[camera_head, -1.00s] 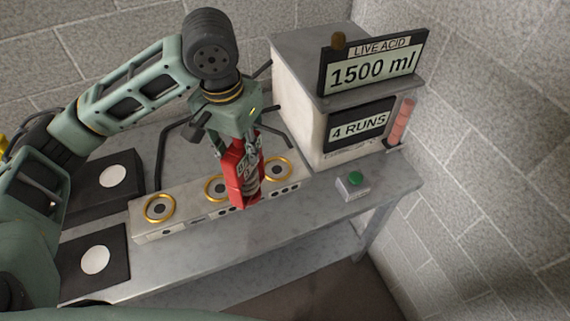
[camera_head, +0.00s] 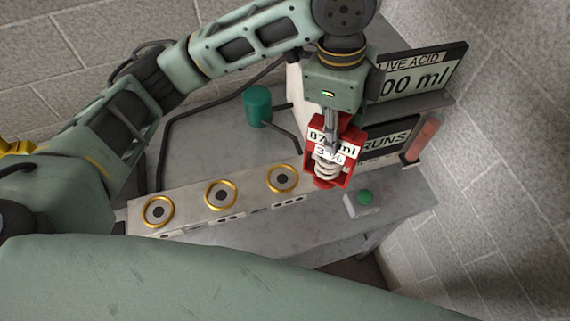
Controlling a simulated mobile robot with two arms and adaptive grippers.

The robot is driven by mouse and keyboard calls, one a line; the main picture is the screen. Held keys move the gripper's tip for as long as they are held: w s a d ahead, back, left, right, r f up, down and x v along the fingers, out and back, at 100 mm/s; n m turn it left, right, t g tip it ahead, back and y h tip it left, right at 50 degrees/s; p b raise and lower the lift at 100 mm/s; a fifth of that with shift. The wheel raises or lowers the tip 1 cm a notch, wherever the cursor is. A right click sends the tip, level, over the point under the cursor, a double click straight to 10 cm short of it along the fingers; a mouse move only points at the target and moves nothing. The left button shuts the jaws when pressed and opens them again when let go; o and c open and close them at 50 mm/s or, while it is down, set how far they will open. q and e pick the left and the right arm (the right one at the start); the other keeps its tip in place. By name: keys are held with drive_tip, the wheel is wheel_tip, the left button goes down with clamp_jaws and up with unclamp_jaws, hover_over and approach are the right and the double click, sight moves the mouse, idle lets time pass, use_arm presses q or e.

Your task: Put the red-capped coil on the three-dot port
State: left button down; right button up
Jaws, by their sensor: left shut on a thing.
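My left gripper (camera_head: 332,132) is shut on the red-capped coil (camera_head: 325,182), a red-framed part with a pale spiral and a white printed label. It holds the coil in the air to the right of the port block, in front of the big machine. The block (camera_head: 190,212) has three gold-ringed ports: left (camera_head: 158,212), middle (camera_head: 220,194) and right (camera_head: 282,178). All three look empty. Dark dot marks show on the block's front face, but they are too small to count surely. My right gripper is not in view.
A box with a green button (camera_head: 365,197) stands just right of the coil. The machine with display signs (camera_head: 425,75) is behind my gripper. A green cylinder (camera_head: 257,105) and dark pipes stand behind the block. Grey bench top (camera_head: 200,145) lies clear behind the ports.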

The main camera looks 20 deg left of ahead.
use_arm(q)
drive_tip(key=w+a+f+p, duration=0.2)
drive_tip(key=a+f+p, duration=0.2)
drive_tip(key=a+f, duration=0.6)
drive_tip(key=shift+w+a+f, duration=0.35)
drive_tip(key=shift+a+f, duration=0.05)
drive_tip(key=shift+a, duration=0.2)
drive_tip(key=c, duration=1.8)
unclamp_jaws()
drive_tip(key=shift+f, duration=0.2)
drive_tip(key=shift+c, duration=0.2)
drive_tip(key=o, duration=0.5)
drive_tip(key=shift+c, duration=0.2)
drive_tip(key=shift+r, duration=0.1)
wheel_tip(320, 180, up, 12)
drive_tip(key=a+b, duration=0.1)
drive_tip(key=b, duration=0.1)
drive_tip(key=shift+a+b, duration=0.2)
drive_tip(key=shift+b, duration=0.1)
